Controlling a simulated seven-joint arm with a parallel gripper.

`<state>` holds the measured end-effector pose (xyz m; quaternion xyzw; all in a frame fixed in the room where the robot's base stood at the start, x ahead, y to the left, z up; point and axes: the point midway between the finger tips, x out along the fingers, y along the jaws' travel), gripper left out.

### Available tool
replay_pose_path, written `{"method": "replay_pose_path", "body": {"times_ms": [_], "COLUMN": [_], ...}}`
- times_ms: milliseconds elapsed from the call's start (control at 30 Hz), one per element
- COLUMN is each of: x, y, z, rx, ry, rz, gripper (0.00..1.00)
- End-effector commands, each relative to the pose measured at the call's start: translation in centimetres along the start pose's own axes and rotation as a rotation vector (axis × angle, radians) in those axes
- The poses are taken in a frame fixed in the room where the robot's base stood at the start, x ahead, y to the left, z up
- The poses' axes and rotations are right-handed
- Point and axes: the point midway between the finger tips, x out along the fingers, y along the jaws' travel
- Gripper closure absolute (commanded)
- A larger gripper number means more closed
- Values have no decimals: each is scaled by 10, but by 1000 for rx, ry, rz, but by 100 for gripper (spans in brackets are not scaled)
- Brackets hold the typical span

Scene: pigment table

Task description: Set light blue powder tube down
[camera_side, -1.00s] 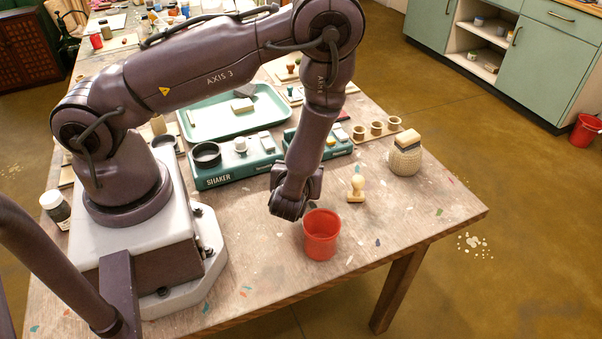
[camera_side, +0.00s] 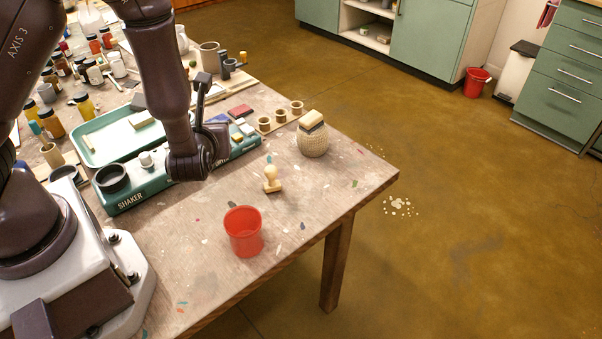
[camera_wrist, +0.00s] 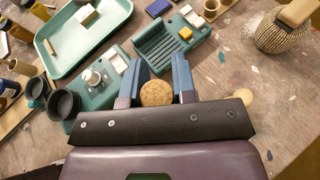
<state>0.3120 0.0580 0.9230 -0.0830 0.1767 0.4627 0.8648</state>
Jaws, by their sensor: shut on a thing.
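In the wrist view my gripper (camera_wrist: 156,82) has its two blue fingers closed around a round cork-topped thing (camera_wrist: 157,94), seen from above. I take it for the tube; its body and any light blue powder are hidden below the cork. Beyond the fingers lies a green slotted rack (camera_wrist: 162,52) with small white and yellow pieces on its edge. In the side view my wrist hangs over the right part of the green SHAKER station (camera_side: 133,194), and the fingers and held thing are hidden. I cannot tell whether the held thing touches anything.
A red cup (camera_side: 243,232), a wooden stamp (camera_side: 272,181) and a woven pot (camera_side: 313,142) stand to the right. The table between them is mostly clear.

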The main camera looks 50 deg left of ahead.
Motion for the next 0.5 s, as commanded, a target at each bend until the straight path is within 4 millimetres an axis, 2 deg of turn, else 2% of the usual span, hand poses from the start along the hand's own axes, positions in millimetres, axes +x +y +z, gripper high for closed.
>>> {"method": "replay_pose_path", "body": {"times_ms": [300,400,500], "x": [-57,-74,-80], "y": [-97,-119,-129], "z": [5,5,3], "rx": [158,209,235], "ry": [-8,-9,-10], "rz": [-417,-538,-601], "gripper": [98,98,98]}}
